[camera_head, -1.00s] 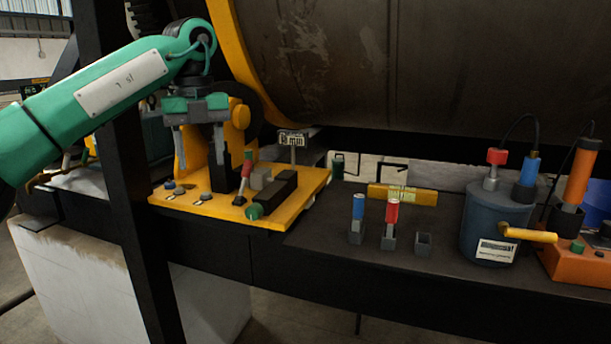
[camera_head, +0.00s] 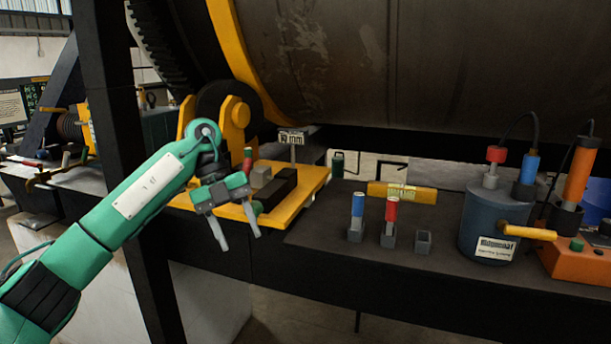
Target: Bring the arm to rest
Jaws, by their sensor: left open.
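My left arm, green with a white plate, comes in from the lower left. My left gripper (camera_head: 240,240) is open and empty, its two grey fingers apart and pointing down. It is in front of the near edge of the yellow fixture plate (camera_head: 308,194) and hides part of that plate. A red-tipped lever (camera_head: 247,158) and black blocks (camera_head: 276,190) on the plate show behind the gripper. My right gripper is not in view.
On the dark bench (camera_head: 330,240) a blue-topped piece (camera_head: 357,208) and a red-topped piece (camera_head: 391,212) stand in holders beside an empty holder (camera_head: 423,242). A dark blue pot (camera_head: 490,225) and an orange box (camera_head: 570,262) stand at right. A black post (camera_head: 128,170) rises at left.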

